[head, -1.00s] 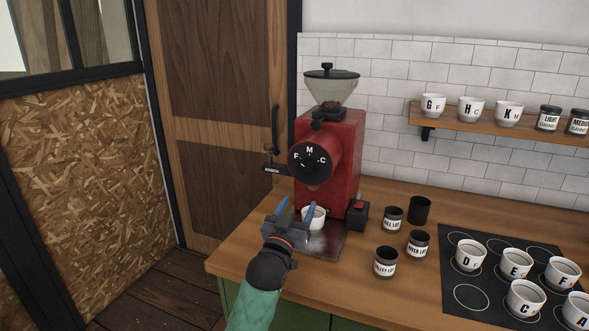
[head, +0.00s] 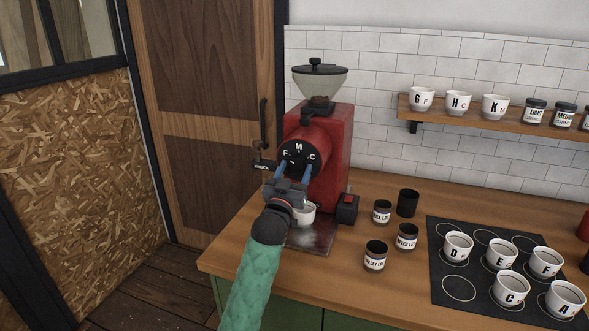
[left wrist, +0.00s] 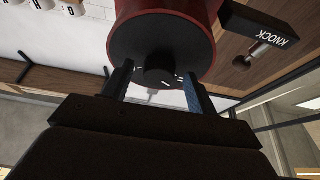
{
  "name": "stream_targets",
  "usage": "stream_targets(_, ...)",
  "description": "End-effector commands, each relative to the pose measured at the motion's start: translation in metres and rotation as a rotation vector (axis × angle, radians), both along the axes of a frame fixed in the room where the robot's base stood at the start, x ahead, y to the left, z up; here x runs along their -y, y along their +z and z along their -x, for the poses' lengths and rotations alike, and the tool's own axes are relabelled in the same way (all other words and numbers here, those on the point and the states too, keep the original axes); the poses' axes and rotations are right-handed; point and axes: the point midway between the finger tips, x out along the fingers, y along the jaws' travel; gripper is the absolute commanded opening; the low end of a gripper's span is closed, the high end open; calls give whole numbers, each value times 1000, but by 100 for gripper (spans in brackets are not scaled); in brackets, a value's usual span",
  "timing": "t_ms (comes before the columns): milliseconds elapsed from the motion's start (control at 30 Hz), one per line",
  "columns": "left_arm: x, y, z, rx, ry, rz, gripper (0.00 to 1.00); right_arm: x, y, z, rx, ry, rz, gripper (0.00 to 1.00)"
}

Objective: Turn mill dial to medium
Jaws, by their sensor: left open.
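The red mill (head: 335,143) stands on the counter with a hopper on top. Its black round dial (head: 299,151) faces me, with the letters F, M and C on it. In the left wrist view the dial (left wrist: 152,45) shows a dark knob (left wrist: 160,76) at its middle. My left gripper (head: 293,170) is at the lower part of the dial, its two blue fingers apart and pointing up at it. In the left wrist view the fingers stand on both sides of the knob, with gaps visible. The dial's pointer setting cannot be told. My right gripper is not in view.
A white cup (head: 304,214) stands below the mill's spout, under my left gripper. Several dark jars (head: 375,255) and a black mat (head: 441,290) with lettered cups are to the right. The knock arm (head: 264,165) juts left of the dial.

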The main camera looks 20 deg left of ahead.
Motion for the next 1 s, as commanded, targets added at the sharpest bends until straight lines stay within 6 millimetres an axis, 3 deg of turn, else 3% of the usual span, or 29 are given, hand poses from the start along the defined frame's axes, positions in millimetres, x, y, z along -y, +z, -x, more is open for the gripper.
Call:
stream_targets(333, 0, 1, -3, 0, 0, 0, 58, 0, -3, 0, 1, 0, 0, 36)
stream_targets(567, 0, 1, -2, 0, 0, 0, 15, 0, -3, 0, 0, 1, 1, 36)
stream_targets(1000, -2, 2, -3, 2, 0, -71, 14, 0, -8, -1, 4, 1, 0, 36)
